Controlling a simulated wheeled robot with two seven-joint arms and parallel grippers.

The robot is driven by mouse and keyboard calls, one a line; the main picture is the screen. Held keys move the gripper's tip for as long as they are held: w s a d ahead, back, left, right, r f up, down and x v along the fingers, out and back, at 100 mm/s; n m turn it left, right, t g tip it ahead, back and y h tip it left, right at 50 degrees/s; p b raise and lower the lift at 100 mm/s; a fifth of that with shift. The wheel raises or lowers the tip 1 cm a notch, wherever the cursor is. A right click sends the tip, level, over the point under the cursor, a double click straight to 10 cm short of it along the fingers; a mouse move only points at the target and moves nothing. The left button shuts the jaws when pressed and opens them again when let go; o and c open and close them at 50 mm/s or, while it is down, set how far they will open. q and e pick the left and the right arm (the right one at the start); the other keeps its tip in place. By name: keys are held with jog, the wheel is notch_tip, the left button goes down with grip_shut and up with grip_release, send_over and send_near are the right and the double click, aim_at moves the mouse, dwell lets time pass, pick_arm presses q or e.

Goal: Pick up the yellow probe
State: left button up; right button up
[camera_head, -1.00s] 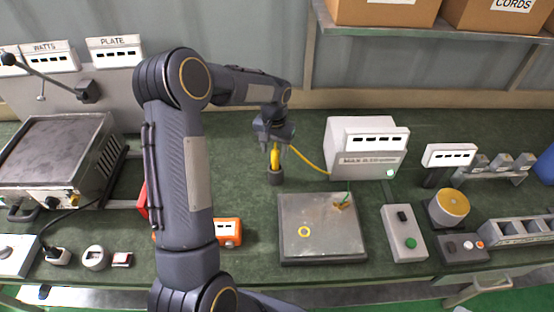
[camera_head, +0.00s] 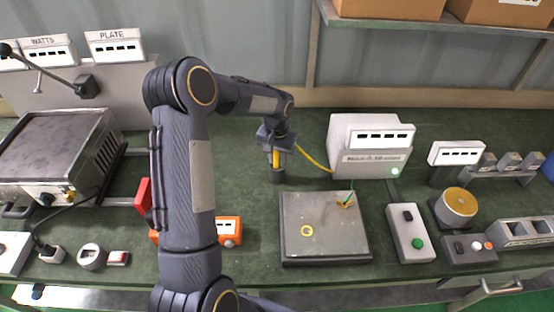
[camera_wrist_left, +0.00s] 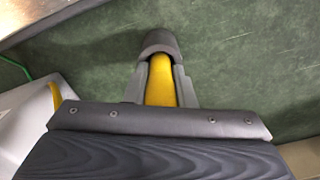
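The yellow probe (camera_head: 276,158) stands upright in a dark round holder (camera_head: 278,175) on the green bench. A yellow cable runs from its top to the white meter box on the right. My left gripper (camera_head: 275,157) is over the holder with its fingers on either side of the probe. In the left wrist view the probe (camera_wrist_left: 161,80) lies between the two fingers, which appear to press against it, with the dark holder (camera_wrist_left: 161,42) just beyond their tips. The probe's lower end is hidden in the holder. My right gripper is not in view.
The white meter box (camera_head: 372,145) stands right of the probe. A grey plate (camera_head: 325,240) with a yellow ring mark lies in front. An orange meter (camera_head: 229,232) is beside my left arm. A hot plate unit (camera_head: 55,150) is at left, a shelf with boxes (camera_head: 390,8) above.

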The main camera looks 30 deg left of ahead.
pick_arm(q)
grip_shut()
jog(key=shift+r, duration=0.1)
notch_tip(320, 180, up, 9)
jog(key=p, duration=0.5)
jog(key=shift+r+p, duration=0.1)
jog(key=shift+p, duration=0.25)
jog(key=shift+r, duration=0.35)
jog(key=shift+s+f, duration=0.1)
jog(key=shift+f, duration=0.05)
